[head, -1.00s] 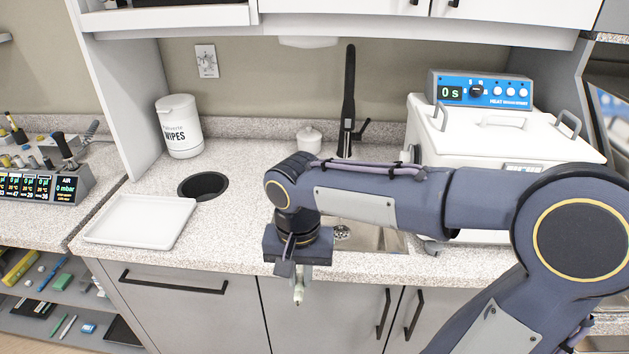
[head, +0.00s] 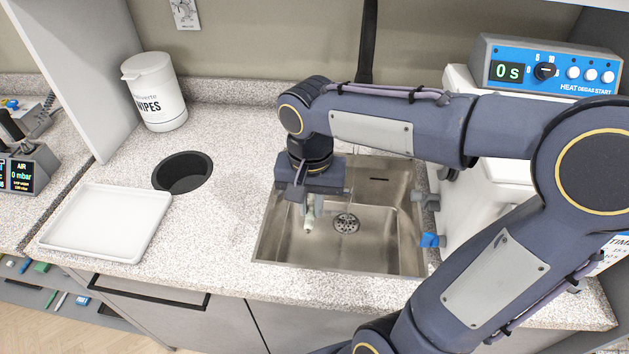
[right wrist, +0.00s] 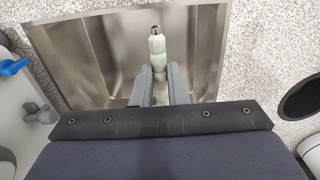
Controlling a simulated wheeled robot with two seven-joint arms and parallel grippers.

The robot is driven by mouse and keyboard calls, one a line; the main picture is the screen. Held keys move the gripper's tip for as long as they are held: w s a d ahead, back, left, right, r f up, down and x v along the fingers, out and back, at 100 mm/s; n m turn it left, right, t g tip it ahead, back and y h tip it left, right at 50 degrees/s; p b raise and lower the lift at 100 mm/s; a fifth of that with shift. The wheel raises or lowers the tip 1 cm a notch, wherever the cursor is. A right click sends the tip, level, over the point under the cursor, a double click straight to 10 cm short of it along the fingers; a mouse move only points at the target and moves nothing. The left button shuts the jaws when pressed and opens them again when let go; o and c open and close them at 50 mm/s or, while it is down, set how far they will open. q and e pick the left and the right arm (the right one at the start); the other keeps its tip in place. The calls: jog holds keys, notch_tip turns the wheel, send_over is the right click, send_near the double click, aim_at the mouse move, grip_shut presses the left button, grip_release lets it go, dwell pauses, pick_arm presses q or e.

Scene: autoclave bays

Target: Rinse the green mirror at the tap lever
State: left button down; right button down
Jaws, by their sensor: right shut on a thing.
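My right gripper (head: 308,200) is over the left part of the steel sink (head: 393,215), pointing down. It is shut on a small pale green piece, the green mirror (head: 309,221), which hangs below the fingers. In the right wrist view the mirror (right wrist: 157,50) sticks out between the two fingers (right wrist: 160,82), with a small metal tip at its far end. A reflecting face cannot be made out. The black tap (head: 368,40) rises behind the sink; its lower part and lever are hidden behind my right arm. My left gripper is not in view.
A heated bath (head: 458,85) with a blue panel stands right of the sink; a blue valve handle (head: 432,240) and grey knob sit near the sink's right rim. Left are a round black hole (head: 183,172), a white tray (head: 150,198) and a wipes tub (head: 155,92).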

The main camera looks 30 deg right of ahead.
jog(key=shift+w+d, duration=0.25)
jog(key=shift+d, duration=0.1)
jog(key=w+d+f, duration=0.1)
jog(key=d, duration=0.5)
jog(key=w+d+f, duration=0.1)
jog(key=w+d, duration=0.1)
jog(key=d, duration=0.5)
jog(key=shift+w+f, duration=0.3)
jog(key=shift+f, duration=0.1)
dwell(0.4)
jog(key=shift+s+d, duration=0.15)
jog(key=shift+s, duration=0.45)
jog(key=shift+w, duration=0.2)
jog(key=shift+w, duration=0.45)
